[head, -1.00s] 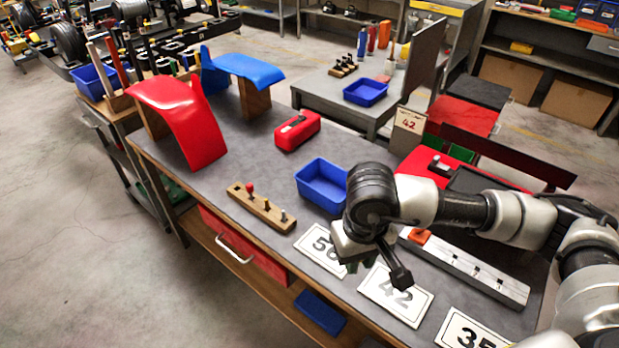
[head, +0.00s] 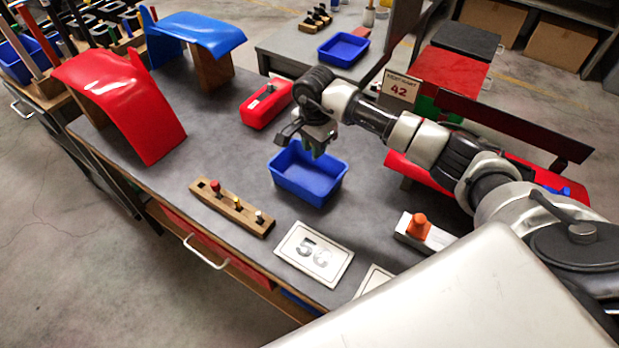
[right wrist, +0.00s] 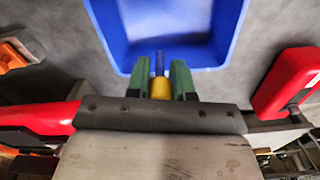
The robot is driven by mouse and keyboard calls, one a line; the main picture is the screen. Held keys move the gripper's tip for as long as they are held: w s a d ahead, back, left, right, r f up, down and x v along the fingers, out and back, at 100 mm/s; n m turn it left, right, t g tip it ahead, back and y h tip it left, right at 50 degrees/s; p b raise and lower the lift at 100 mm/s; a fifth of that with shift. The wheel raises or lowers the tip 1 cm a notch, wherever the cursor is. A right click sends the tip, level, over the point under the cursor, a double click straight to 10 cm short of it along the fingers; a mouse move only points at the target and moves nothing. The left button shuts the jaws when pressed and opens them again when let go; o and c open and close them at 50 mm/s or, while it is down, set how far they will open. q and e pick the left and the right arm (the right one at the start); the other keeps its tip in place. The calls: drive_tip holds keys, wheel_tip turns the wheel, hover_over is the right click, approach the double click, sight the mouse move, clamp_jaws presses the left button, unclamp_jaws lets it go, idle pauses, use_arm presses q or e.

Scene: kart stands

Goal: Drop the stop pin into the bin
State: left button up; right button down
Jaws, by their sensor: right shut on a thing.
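The blue bin (head: 283,186) stands open on the grey workbench. My right gripper (head: 314,147) is at its far edge in the head view, pointing down. In the right wrist view, its green fingers (right wrist: 160,80) are shut on the stop pin (right wrist: 160,89), which has a yellow body and a thin dark shank. The shank shows against the inside of the bin (right wrist: 120,40), close to the rim. I cannot tell how high the pin is above it. In the head view the pin is hidden by the gripper. My left gripper is not in view.
A wooden block (head: 225,207) with several pins stands left of the bin. A red box (head: 262,110) lies behind it. Number card (head: 313,254) lies in front. Red (head: 125,100) and blue (head: 200,32) curved panels stand at the left. Bare bench surrounds the bin's left side.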

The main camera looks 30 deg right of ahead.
drive_tip(key=shift+d+f, duration=0.1)
drive_tip(key=shift+f, duration=0.35)
drive_tip(key=b, duration=0.3)
hover_over(314, 181)
wheel_tip(314, 181, down, 5)
drive_tip(key=shift+r, duration=0.15)
drive_tip(key=shift+f, duration=0.4)
drive_tip(key=c, duration=0.9)
unclamp_jaws()
